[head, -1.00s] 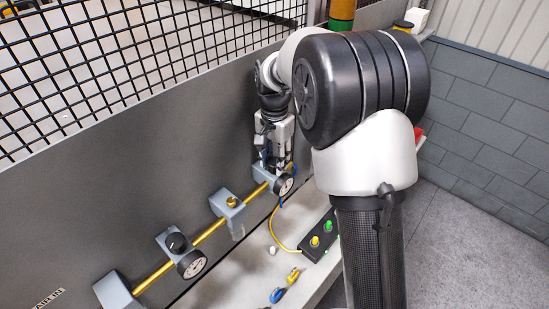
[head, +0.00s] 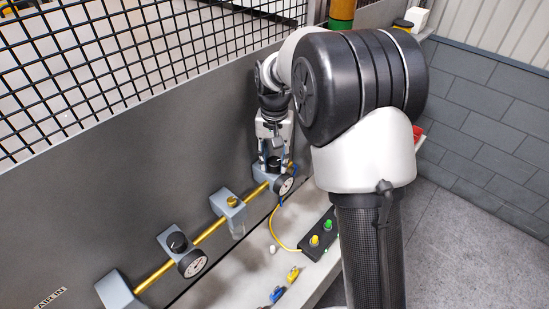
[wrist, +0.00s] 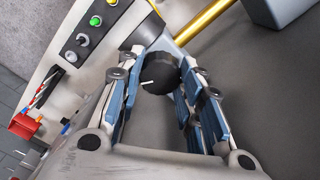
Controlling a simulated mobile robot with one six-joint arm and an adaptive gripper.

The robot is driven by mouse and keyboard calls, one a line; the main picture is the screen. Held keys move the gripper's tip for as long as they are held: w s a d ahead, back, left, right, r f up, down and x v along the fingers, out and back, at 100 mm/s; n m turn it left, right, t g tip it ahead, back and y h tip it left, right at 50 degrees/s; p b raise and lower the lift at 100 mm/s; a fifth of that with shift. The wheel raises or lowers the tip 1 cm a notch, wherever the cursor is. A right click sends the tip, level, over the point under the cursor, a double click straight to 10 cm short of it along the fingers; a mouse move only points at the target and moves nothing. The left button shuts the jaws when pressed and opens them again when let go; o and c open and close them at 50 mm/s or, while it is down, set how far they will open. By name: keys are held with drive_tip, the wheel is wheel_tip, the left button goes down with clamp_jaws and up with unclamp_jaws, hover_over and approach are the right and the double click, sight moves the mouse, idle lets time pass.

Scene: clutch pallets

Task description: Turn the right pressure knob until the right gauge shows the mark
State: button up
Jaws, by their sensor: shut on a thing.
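The right pressure knob (wrist: 158,76) is black and round with a white pointer line, and sits between my blue-padded fingers in the wrist view. In the head view my gripper (head: 274,163) points down over the right regulator, shut on the knob. The right gauge (head: 284,185) has a white dial on the front of that regulator. Its needle and mark are too small to read. In the wrist view the dial face does not show.
A brass pipe (head: 210,232) links the grey blocks along the panel. A left regulator has its own black knob (head: 177,241) and gauge (head: 193,263). A black button box (head: 319,237) with a yellow cable and small blue and yellow parts lie on the bench.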

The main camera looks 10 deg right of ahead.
sight(275, 161)
drive_tip(key=o, duration=1.1)
drive_tip(key=shift+c, duration=0.2)
drive_tip(key=shift+r, duration=0.1)
wheel_tip(275, 161, up, 12)
